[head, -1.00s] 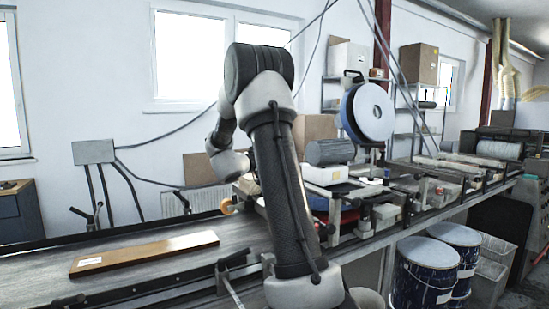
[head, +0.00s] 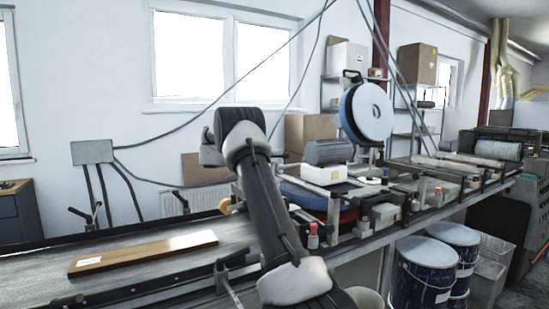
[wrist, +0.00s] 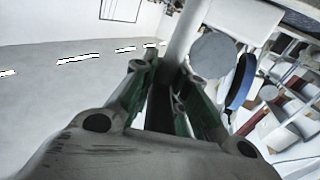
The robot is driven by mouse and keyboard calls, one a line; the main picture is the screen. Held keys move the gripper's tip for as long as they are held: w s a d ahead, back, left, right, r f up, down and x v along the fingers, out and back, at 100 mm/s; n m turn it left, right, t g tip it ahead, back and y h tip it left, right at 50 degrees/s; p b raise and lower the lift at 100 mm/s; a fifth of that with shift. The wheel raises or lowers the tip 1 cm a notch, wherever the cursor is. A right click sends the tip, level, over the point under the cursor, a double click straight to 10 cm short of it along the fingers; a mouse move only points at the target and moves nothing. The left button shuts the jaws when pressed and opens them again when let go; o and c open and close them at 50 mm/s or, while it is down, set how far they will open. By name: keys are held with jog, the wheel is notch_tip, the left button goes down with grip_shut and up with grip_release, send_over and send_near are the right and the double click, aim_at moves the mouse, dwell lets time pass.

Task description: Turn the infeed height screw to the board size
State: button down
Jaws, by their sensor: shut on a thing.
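My gripper (wrist: 163,72) shows in the wrist view with its green-edged fingers close around the lower end of a pale grey rod (wrist: 184,38). I cannot tell whether this rod is part of the infeed height screw. In the head view my gripper is hidden behind my own arm. The board (head: 145,252) is brown and lies flat on the infeed conveyor (head: 40,270) at the left, with a white label at its left end. A screw with a red cap (head: 313,237) stands at the front rail, just right of my arm.
An orange roller or knob (head: 225,206) is at the conveyor's far side. A grey motor (head: 328,151) and large blue-rimmed disc (head: 372,110) stand over the machine. Blue drums (head: 423,275) stand on the floor in front. A dark clamp (head: 232,262) sits on the near rail.

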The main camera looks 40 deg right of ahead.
jog(key=shift+m+g+y, duration=0.6)
jog(key=shift+m+g, duration=0.1)
jog(key=c, duration=1.4)
grip_release()
jog(key=shift+s, duration=0.1)
jog(key=shift+o, duration=0.2)
jog(key=shift+n+t, duration=0.3)
